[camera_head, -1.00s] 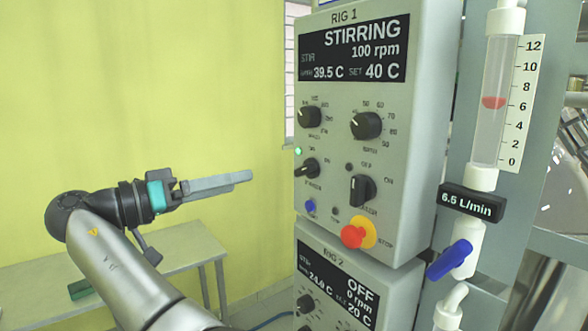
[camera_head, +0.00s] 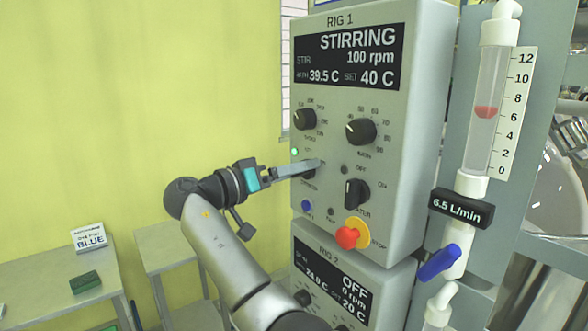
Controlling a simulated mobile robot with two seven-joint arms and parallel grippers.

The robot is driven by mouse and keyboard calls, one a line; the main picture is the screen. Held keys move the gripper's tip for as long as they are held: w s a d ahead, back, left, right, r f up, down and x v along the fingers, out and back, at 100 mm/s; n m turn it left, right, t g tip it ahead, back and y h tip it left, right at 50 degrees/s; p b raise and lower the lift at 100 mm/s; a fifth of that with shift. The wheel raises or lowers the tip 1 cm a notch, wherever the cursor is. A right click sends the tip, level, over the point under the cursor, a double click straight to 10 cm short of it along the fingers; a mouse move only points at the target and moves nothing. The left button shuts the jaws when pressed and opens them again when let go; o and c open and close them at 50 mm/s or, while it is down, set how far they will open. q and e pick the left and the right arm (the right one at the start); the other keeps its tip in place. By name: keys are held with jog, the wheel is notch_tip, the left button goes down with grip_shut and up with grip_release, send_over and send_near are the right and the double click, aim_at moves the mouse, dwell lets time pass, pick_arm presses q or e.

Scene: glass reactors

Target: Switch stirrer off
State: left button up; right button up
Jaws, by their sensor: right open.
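The RIG 1 control box (camera_head: 415,130) fills the centre right of the head view. Its display (camera_head: 350,57) reads STIRRING, 100 rpm, 39.5 C and SET 40 C. A small black rotary switch (camera_head: 309,174) is on the left of the panel, under a lit green lamp (camera_head: 295,152); it is mostly hidden behind my fingers, so I cannot read its position. My right gripper (camera_head: 316,164) is open, its fingers reaching over this switch from the left. I cannot tell whether they touch it. My left gripper is not in view.
A black switch (camera_head: 355,194) and a red stop button (camera_head: 348,237) on yellow sit lower on the panel. The RIG 2 box (camera_head: 390,290) is below, reading OFF. A flow meter with blue valve (camera_head: 439,263) stands at right. Small tables (camera_head: 40,285) stand at left.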

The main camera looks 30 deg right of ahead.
jog(key=c, duration=1.4)
jog(key=shift+n, duration=0.3)
jog(key=shift+w+n+p, duration=0.15)
jog(key=shift+n+p, duration=4.7)
jog(key=shift+n, duration=0.85)
jog(key=shift+f, duration=0.1)
